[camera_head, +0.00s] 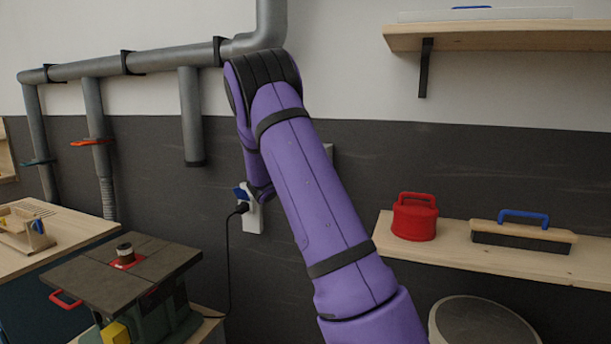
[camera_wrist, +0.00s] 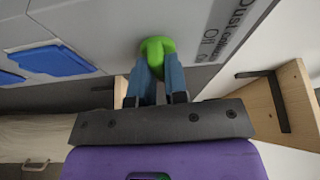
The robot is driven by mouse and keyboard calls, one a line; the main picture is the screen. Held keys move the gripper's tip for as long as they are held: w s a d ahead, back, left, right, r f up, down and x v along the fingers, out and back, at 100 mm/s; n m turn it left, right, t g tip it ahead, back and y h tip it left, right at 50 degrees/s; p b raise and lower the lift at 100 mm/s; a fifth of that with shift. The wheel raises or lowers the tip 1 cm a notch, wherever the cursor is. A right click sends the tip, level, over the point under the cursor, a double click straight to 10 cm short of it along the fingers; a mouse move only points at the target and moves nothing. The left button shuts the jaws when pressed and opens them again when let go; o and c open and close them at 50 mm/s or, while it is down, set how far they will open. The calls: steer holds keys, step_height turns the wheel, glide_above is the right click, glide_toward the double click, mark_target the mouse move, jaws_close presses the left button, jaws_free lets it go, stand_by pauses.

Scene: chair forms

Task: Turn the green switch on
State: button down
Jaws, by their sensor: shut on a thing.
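The green switch (camera_wrist: 157,45) is a rounded green knob on a light grey panel (camera_wrist: 105,22) in the wrist view. Dark lettering beside it reads "Dust", "Off" and what seems to be "On". My gripper (camera_wrist: 158,64) has its blue fingers shut on the green switch, with the knob showing above the fingertips. Which way the switch is set cannot be told. In the head view my purple arm reaches to the dark wall and hides the switch and my gripper.
Blue socket covers (camera_wrist: 55,61) are on the panel. A white socket box (camera_head: 253,214) with a black cable hangs left of my arm. A shelf (camera_head: 400,250) at right bears a red container (camera_head: 414,218) and a blue-handled brush (camera_head: 523,233). A machine table (camera_head: 140,270) stands at left.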

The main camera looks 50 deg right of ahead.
steer(key=shift+m, duration=0.4)
steer(key=c, duration=1.1)
jaws_free()
steer(key=shift+c, duration=0.2)
steer(key=shift+a, duration=0.1)
steer(key=a, duration=1)
steer(key=shift+a, duration=0.3)
